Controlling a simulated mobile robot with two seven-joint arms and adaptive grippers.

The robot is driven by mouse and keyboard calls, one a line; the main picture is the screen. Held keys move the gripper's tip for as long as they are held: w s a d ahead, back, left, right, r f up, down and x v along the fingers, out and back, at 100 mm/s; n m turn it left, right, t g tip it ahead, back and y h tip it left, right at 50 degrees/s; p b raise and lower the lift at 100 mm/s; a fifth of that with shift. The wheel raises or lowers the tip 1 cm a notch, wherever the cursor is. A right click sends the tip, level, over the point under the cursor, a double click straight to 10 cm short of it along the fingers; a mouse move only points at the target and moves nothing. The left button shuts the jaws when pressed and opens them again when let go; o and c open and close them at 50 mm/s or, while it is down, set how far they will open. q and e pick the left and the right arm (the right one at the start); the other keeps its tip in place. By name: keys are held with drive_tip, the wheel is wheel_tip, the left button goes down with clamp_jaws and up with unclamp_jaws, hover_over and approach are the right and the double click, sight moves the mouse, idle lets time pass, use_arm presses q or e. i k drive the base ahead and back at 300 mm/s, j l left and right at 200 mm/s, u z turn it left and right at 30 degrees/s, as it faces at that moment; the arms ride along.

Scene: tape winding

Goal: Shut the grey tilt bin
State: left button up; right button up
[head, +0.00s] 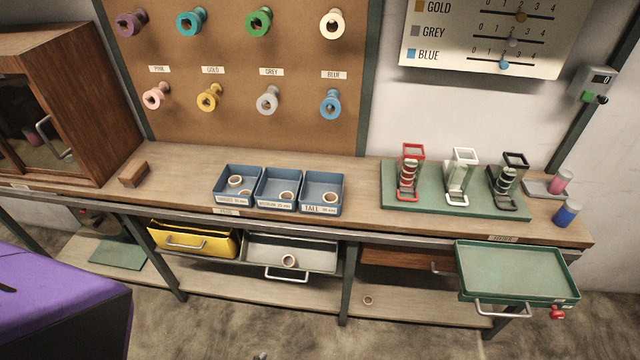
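The grey tilt bin (318,258) hangs under the bench's front edge, left of the middle. It is tilted out, with its inside showing from above. Its wire handle (286,277) is at its lower front. A small pale ring (289,261) shows at the bin, apparently inside it.
A yellow bin (215,243) hangs just left of the grey one, its top partly open. A green tray drawer (515,270) sticks out at the right. A purple-topped block (60,295) fills the lower left. Another ring (368,300) lies on the lower shelf. Floor before the bins is mostly clear.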

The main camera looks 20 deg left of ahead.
sight(313, 254)
drive_tip(key=k+j+u, duration=0.25)
drive_tip(key=k, duration=0.35)
drive_tip(key=k+j+u, duration=0.2)
drive_tip(key=k+j, duration=0.3)
drive_tip(key=i+j, duration=0.1)
drive_tip(key=i, duration=0.5)
drive_tip(key=i+j, duration=0.1)
drive_tip(key=i, duration=0.5)
